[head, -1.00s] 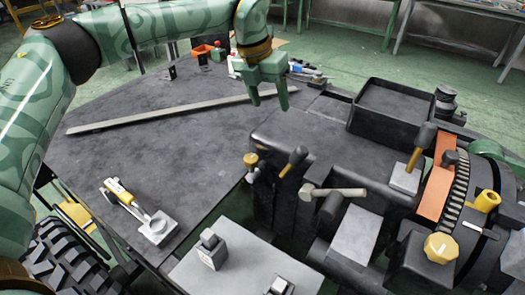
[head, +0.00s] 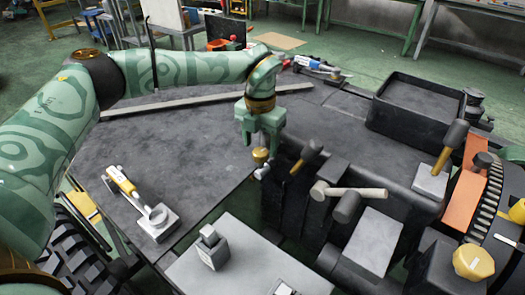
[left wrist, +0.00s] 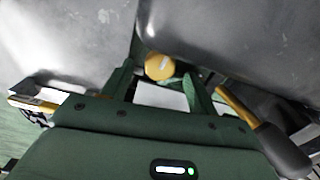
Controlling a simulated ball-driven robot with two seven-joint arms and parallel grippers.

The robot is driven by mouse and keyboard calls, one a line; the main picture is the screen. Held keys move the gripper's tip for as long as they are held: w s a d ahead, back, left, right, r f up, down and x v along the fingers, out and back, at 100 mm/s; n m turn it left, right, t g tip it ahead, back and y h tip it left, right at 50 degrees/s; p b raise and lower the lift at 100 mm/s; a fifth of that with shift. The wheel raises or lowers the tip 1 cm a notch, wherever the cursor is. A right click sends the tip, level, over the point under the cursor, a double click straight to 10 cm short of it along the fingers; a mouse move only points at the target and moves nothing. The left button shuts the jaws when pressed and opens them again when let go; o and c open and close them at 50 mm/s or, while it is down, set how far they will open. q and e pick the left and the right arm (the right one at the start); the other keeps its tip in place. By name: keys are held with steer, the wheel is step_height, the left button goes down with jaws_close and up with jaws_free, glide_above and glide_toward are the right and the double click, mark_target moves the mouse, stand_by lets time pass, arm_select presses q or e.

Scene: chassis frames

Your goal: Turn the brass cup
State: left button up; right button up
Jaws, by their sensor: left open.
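The brass cup (head: 260,155) is small, round and yellow, on the near left corner of the dark block by the table's edge. My left gripper (head: 261,142) is open and points down right over it, with a finger to either side in the picture. In the left wrist view the cup (left wrist: 159,66) shows its round top between the tips of the open fingers. Whether the fingers touch it I cannot tell. My right gripper is not in view.
A grey tray (head: 413,112) lies behind right. A yellow-handled tool (head: 122,182) lies front left. A larger yellow knob (head: 473,261) sits far right. The table's (head: 190,140) middle is clear.

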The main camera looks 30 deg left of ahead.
arm_select(q)
step_height(320, 180, down, 2)
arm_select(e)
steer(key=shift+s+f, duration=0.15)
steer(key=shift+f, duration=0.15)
arm_select(q)
steer(key=c, duration=1)
steer(key=shift+r+m+p, duration=0.3)
steer(key=shift+m+p, duration=0.2)
steer(key=shift+p, duration=0.05)
steer(key=shift+m+p, duration=0.9)
steer(key=shift+p, duration=0.3)
steer(key=shift+m+p, duration=0.95)
steer(key=shift+m, duration=0.25)
steer(key=shift+f+m+p, duration=0.15)
steer(key=shift+m+p, duration=0.15)
steer(key=shift+m, duration=0.1)
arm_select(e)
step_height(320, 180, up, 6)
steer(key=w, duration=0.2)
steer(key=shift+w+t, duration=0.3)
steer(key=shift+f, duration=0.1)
